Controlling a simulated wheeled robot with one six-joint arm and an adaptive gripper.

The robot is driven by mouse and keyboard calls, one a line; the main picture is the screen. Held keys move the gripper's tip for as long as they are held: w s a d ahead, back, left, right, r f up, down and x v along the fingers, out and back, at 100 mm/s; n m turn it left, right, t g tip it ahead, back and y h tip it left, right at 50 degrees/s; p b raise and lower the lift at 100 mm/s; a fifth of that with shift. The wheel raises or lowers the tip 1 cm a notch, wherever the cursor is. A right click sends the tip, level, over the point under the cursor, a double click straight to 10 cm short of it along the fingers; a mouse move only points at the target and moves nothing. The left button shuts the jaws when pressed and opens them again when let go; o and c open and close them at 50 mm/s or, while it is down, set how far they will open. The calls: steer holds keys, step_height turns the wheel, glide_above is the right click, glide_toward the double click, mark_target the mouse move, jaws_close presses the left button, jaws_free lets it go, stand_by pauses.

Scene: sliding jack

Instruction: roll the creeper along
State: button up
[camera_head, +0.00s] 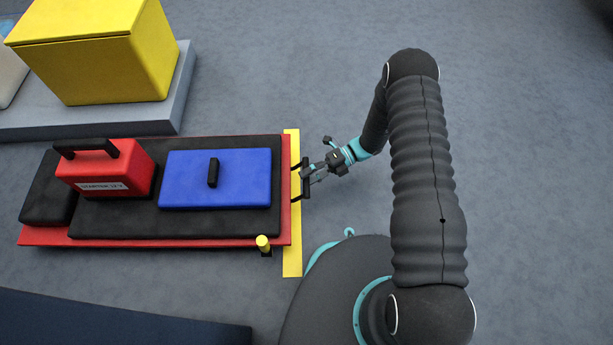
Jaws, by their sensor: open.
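The creeper (180,241) is a low red board with black padding and a black headrest at its left end.
A yellow strip (292,262) lies on the floor along the creeper's right end. A small yellow-topped peg (263,242) is at its front right corner. A yellow chest (110,60) stands on a grey platform (165,120) behind. A dark blue slab (120,322) lies in front. Floor to the right is clear.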

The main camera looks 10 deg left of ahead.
steer(key=v, duration=1.1)
steer(key=shift+w+d, duration=0.1)
